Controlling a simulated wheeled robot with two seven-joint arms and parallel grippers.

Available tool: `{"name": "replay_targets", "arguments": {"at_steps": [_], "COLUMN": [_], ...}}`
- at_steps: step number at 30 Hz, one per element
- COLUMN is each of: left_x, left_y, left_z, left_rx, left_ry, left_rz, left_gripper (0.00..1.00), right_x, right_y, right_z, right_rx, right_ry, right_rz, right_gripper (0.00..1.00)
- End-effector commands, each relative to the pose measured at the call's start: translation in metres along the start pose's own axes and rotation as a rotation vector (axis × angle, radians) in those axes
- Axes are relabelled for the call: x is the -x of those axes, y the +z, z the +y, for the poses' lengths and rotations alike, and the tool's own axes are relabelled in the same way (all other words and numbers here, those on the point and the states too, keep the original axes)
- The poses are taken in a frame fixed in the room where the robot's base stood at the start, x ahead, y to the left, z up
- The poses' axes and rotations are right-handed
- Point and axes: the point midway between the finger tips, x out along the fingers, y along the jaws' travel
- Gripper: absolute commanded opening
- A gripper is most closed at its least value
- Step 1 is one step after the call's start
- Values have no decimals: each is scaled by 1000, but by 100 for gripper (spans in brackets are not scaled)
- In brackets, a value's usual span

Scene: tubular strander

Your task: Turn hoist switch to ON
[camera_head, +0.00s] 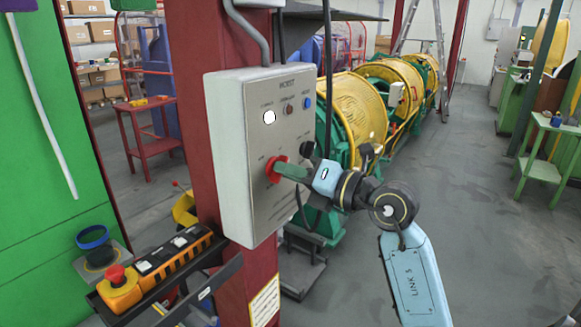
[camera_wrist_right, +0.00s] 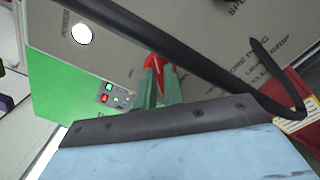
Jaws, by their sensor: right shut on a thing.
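The grey hoist box (camera_head: 240,205) is fixed to a dark red post, with a white lamp (camera_head: 269,117) and two small round controls at the top. Its red rotary switch (camera_head: 271,178) sits low on the front face. My right gripper (camera_head: 283,170) reaches it from the right, its green fingers shut on the switch handle. In the right wrist view the red handle (camera_wrist_right: 153,63) shows between the green fingers (camera_wrist_right: 158,85), and the white lamp (camera_wrist_right: 82,34) shows at upper left. The switch's exact setting is hard to read. My left gripper is out of view.
A shelf (camera_head: 190,287) below the box holds an orange control unit (camera_head: 175,255) with a red button (camera_head: 117,273). Yellow and green strander cages (camera_head: 358,105) stand behind. A green table (camera_head: 545,160) is at right. The floor (camera_head: 470,240) at right is open.

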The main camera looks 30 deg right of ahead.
Motion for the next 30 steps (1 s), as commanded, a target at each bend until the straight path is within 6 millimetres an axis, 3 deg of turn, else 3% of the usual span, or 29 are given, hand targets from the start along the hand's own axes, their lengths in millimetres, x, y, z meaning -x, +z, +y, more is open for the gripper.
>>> {"name": "replay_targets", "arguments": {"at_steps": [11,12,16,26,30], "left_x": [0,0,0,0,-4], "left_y": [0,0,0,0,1], "left_z": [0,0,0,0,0], "left_rx": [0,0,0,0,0], "left_ry": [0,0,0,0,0], "left_rz": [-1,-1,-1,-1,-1], "left_gripper": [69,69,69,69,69], "right_x": [0,0,0,2,18], "right_y": [-1,-1,0,0,-1], "right_z": [0,0,0,-1,-2], "right_rx": [-8,-8,-6,-4,-3], "right_ry": [0,0,0,0,-1], "right_rz": [1,1,1,0,-1], "right_gripper": [0,15,32,32,32]}}
